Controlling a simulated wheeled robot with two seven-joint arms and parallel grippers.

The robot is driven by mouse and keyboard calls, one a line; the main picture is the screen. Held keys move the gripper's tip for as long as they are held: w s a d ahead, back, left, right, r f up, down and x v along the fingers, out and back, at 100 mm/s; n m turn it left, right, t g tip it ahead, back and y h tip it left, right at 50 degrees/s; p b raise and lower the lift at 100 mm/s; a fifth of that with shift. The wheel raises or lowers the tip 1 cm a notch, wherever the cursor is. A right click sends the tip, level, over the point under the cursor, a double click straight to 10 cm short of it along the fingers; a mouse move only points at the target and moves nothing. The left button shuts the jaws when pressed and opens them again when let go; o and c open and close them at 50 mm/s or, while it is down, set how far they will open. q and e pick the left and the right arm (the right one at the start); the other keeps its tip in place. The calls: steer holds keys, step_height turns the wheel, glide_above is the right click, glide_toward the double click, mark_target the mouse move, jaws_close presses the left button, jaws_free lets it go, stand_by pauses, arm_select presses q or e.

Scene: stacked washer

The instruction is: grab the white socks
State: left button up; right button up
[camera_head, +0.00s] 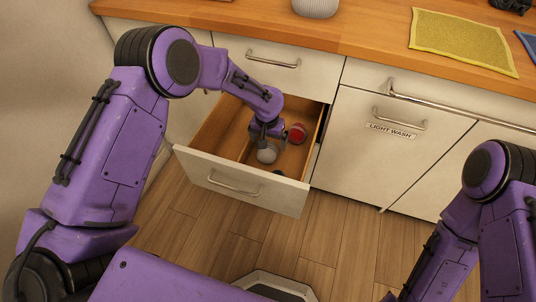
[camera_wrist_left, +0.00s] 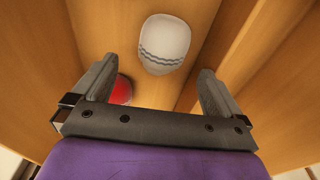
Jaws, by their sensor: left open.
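The white socks (camera_head: 266,156), a rolled white bundle, lie in the open drawer (camera_head: 240,182). In the left wrist view the white socks (camera_wrist_left: 165,42) show grey wavy stripes near one end. My left gripper (camera_head: 266,140) reaches down into the drawer, close to the bundle. Its fingers (camera_wrist_left: 158,72) are spread apart and empty. The socks lie just beyond the fingertips in the wrist view, roughly between their lines. Whether the fingers touch the socks cannot be told. My right arm shows at the right edge, but its gripper is not in view.
A red rolled item (camera_head: 297,133) lies in the drawer beside my left gripper; it also shows by the left finger in the wrist view (camera_wrist_left: 122,92). A small dark item (camera_head: 279,172) sits near the drawer front. Wooden drawer walls stand close around. A closed "LIGHT WASH" cabinet (camera_head: 375,150) is right.

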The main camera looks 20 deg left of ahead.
mark_target(268, 149)
arm_select(q)
steer(key=f, duration=0.6)
steer(key=shift+w+a+b, duration=0.15)
steer(key=shift+a+b, duration=0.05)
steer(key=shift+b, duration=0.2)
steer(key=shift+r, duration=0.1)
steer(key=c, duration=1)
steer(key=shift+c, duration=0.2)
step_height(268, 149, up, 10)
steer(key=shift+r+p, duration=0.1)
steer(key=shift+p, duration=0.65)
